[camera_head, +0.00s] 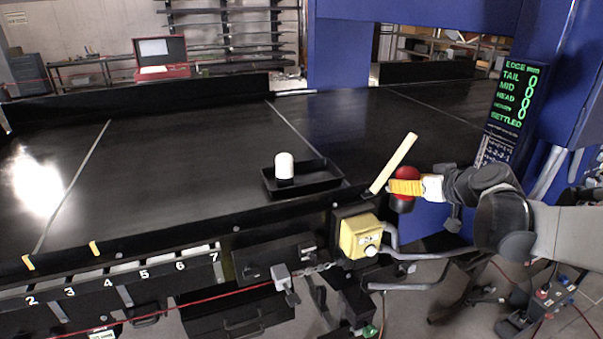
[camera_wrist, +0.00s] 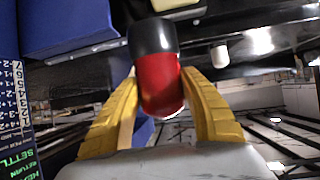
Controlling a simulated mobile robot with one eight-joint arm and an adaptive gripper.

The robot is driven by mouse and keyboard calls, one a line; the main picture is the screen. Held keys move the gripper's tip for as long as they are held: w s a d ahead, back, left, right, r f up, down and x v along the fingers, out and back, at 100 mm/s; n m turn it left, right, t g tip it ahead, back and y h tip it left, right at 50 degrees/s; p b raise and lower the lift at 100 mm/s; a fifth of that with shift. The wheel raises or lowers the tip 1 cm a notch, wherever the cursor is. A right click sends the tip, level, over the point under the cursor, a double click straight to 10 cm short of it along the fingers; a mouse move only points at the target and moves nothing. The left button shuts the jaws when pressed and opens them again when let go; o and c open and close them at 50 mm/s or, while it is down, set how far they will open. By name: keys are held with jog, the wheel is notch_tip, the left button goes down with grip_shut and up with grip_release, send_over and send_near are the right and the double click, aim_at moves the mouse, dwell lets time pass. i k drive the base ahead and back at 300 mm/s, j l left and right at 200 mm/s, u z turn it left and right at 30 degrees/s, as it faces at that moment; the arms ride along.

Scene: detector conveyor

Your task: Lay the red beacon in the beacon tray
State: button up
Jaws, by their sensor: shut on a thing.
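The red beacon (camera_head: 405,174), a red capsule with a black end, is held in my gripper (camera_head: 402,187) to the right of the belt's near edge. In the wrist view the beacon (camera_wrist: 160,85) sits between my two yellow fingers (camera_wrist: 160,100), its black end pointing away from the palm. A black shallow tray (camera_head: 312,190) rests on the belt near its front edge, left of my gripper. A white capsule (camera_head: 284,166) stands upright at the tray's left end. The tray's right part looks empty. My gripper is apart from the tray.
A pale wooden stick (camera_head: 394,163) stands slanted between the tray and my gripper. A yellow switch box (camera_head: 360,237) with metal guard bars sits below. A blue post with a display (camera_head: 514,98) stands at the right. The belt (camera_head: 180,160) left of the tray is clear.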

aim_at(318, 178)
jog(key=i+j, duration=0.2)
jog(key=i, duration=0.3)
jog(key=i+j, duration=0.2)
jog(key=i, duration=0.25)
